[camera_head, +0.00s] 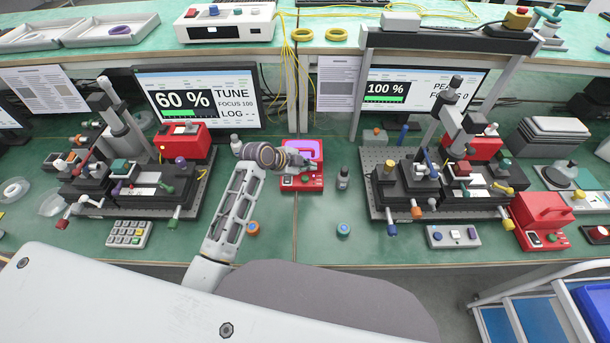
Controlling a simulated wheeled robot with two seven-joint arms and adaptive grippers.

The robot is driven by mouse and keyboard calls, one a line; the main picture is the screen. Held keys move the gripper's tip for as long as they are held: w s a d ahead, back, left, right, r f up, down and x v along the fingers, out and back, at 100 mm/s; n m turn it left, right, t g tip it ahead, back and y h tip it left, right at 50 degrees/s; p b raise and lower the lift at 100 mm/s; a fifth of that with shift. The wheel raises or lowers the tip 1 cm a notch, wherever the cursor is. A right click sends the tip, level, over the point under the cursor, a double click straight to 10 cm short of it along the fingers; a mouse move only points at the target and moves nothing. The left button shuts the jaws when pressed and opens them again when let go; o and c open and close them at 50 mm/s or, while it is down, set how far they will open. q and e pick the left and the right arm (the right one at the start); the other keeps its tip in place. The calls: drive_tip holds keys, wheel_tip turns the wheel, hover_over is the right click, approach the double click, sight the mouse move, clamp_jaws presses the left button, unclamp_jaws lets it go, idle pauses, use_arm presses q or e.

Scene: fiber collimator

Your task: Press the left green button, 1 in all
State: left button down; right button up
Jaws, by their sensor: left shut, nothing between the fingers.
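A red box (292,183) with a purple-lit top stands in the middle of the bench. A small green button (306,179) shows on its front part. My left gripper (306,161) is shut and empty, over the top of this box. I cannot tell whether its fingertips touch anything. Another red box (541,211) stands at the right front of the bench, with a green button (553,238) on its front. My right gripper is not in view.
Optical assemblies stand on a left (130,195) and a right breadboard (430,212). A small dark bottle (343,178) stands right of the middle red box. A left monitor (195,98) reads 60 %, a right one (415,92) 100 %. The middle front of the bench is mostly clear.

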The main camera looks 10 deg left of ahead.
use_arm(q)
drive_tip(key=shift+r+p, duration=0.65)
drive_tip(key=shift+r, duration=0.55)
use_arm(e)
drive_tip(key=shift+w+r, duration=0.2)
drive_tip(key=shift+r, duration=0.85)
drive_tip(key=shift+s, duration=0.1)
